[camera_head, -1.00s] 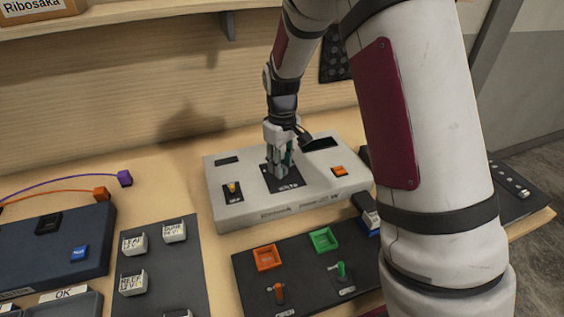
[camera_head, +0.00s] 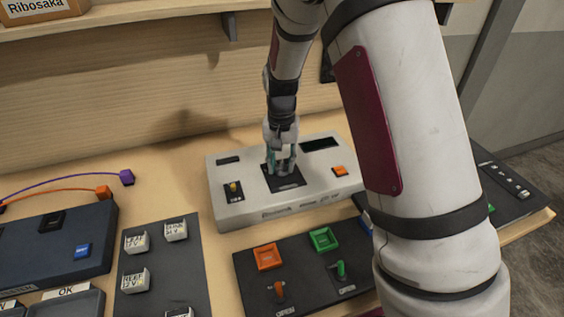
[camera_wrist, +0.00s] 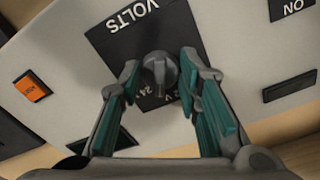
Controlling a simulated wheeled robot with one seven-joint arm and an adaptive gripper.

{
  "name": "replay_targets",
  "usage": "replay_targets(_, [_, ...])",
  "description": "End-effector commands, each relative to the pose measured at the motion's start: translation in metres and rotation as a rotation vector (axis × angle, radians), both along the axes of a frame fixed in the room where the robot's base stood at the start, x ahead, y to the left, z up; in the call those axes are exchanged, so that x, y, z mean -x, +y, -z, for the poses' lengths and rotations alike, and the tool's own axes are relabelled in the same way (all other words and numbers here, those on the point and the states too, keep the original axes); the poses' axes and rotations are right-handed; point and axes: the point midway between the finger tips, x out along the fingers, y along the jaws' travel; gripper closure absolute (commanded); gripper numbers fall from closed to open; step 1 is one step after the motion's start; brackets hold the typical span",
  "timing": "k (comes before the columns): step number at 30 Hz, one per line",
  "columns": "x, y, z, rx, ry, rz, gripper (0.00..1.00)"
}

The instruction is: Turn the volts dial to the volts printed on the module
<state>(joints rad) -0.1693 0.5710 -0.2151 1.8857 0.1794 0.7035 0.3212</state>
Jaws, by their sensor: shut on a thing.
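The volts dial (camera_wrist: 160,72) is a dark round knob on a black plate (camera_wrist: 112,45) marked VOLTS; part of a "24 V" mark shows beside it. My gripper (camera_head: 283,165) points straight down over this plate on the pale console (camera_head: 228,208). In the wrist view my gripper (camera_wrist: 160,75) has one teal-padded finger on each side of the dial, shut on it. The fingers hide the dial in the head view. White labelled modules (camera_head: 134,281) stand on a dark board (camera_head: 160,260) at left; their print is too small to read surely.
The console also bears a yellow-tipped switch (camera_head: 233,188), an orange button (camera_head: 340,170) and a dark display (camera_head: 319,144). A dark panel (camera_head: 310,262) with orange and green sockets and levers lies in front. My arm covers the right side.

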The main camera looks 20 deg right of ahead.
Motion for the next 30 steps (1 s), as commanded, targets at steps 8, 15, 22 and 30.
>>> replay_targets(8, [-0.0003,0.0014,-0.0003,0.000,-0.001,0.252,0.97])
replay_targets(15, [-0.0010,0.0017,-0.0001,0.001,-0.001,0.429,0.97])
replay_targets(22, [-0.0018,0.0017,-0.0004,0.000,-0.001,0.538,0.97])
replay_targets(30, [-0.0021,0.0017,-0.0003,0.000,-0.001,0.588,0.97])
